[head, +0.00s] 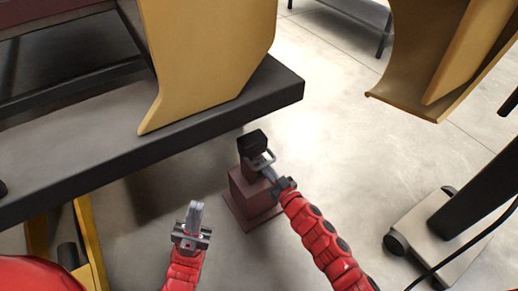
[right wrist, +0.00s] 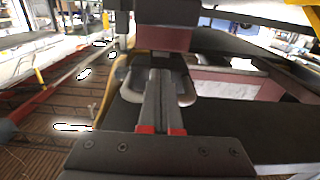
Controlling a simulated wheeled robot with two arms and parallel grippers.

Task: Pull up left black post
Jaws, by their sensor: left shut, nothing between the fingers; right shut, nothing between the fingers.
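A short post with a black block on top (head: 252,143) stands on a dark red pedestal (head: 250,192) near the middle of the head view. A grey loop handle (head: 261,160) sticks out from the side of the black block. My right gripper (head: 268,172) is shut, with its fingertips at this handle. In the right wrist view the shut fingers (right wrist: 161,85) lie between the two bent sides of the grey handle (right wrist: 187,92). Whether they touch it I cannot tell. My left gripper (head: 196,208) is shut and empty, left of the pedestal and apart from it.
A dark platform edge (head: 225,115) with a yellow panel (head: 205,60) lies behind and left of the post. Another yellow panel (head: 430,60) hangs at the upper right. A wheeled stand (head: 430,235) is at the right. Pale floor (head: 330,120) is clear between.

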